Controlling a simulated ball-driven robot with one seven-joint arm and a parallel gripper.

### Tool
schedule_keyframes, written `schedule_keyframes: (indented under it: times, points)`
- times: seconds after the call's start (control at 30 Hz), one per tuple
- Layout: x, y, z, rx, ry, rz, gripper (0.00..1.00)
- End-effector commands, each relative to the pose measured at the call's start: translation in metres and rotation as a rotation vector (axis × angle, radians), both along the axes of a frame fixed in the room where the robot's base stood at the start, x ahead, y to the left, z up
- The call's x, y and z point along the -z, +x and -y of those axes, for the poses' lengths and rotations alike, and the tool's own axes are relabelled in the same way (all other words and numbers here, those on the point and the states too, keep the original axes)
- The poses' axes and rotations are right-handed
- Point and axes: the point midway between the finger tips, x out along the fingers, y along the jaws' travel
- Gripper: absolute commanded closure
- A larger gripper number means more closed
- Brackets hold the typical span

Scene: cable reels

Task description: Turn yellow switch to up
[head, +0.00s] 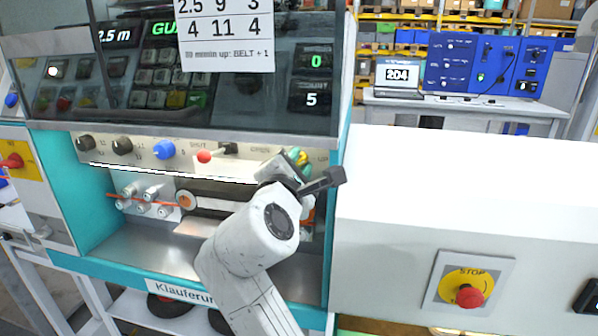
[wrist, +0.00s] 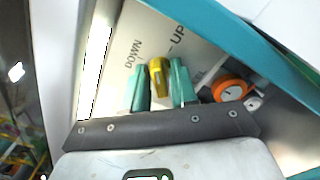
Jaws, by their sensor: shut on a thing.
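The yellow switch (wrist: 158,76) is a short lever on a pale panel lettered DOWN and UP in the wrist view. It sits between the two green fingertips of my gripper (wrist: 158,88), which is shut on it. The DOWN lettering is to the left of the lever and the UP lettering to its upper right. In the head view my gripper (head: 296,160) is at the right end of the panel strip, and a bit of the yellow switch (head: 303,156) shows beside the green fingers. Its exact tilt is hard to tell.
A red-tipped lever (head: 204,156), a blue knob (head: 164,149) and black knobs (head: 122,146) line the strip left of my gripper. An orange ring (wrist: 230,90) is close to the right fingertip. A teal frame edge (wrist: 262,45) borders the panel. A STOP button (head: 469,296) is at right.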

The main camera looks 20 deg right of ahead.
Motion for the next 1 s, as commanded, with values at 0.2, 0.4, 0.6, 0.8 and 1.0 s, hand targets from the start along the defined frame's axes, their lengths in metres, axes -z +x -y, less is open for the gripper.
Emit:
schedule_keyframes:
  times: [0.2,0.4,0.6,0.8,1.0]
  points:
    - [0.0030,-0.0001,-0.0004,0.000,0.128,0.090,0.90]
    - [0.0033,-0.0002,-0.0002,0.000,0.238,0.170,0.90]
    - [0.0031,-0.0002,-0.0004,0.000,0.345,0.248,0.90]
    - [0.0033,-0.0003,-0.0002,0.001,0.447,0.322,0.90]
    - [0.0009,-0.0003,0.0004,0.001,0.480,0.345,0.61]
